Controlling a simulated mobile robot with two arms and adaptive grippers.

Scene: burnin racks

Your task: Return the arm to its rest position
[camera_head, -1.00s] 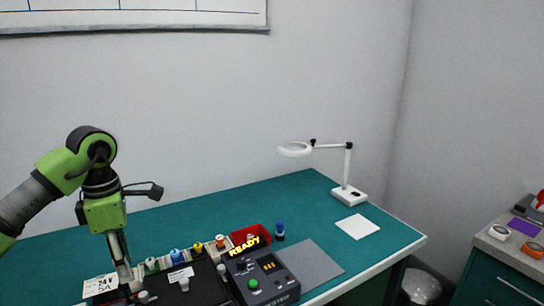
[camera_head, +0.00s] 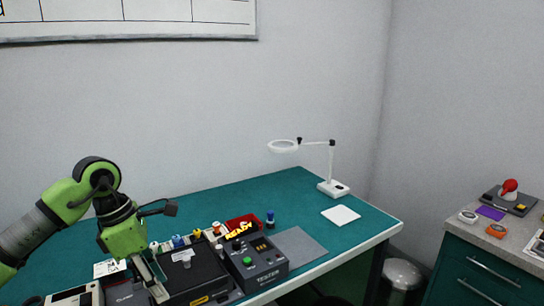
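My green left arm (camera_head: 70,200) comes in from the left over the teal workbench. Its gripper (camera_head: 155,285) points down at the front left of the bench, just in front of the black tray. I cannot make out whether its fingers are apart or whether it touches anything below. I see nothing clearly held in it. My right gripper is not in view.
The black tray (camera_head: 195,272), the tester (camera_head: 258,262) and a red bin (camera_head: 240,222) crowd the bench near the gripper. A magnifier lamp (camera_head: 332,187) and white pad (camera_head: 341,215) stand farther right. A bin (camera_head: 402,275) and green cabinet (camera_head: 470,270) are at right.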

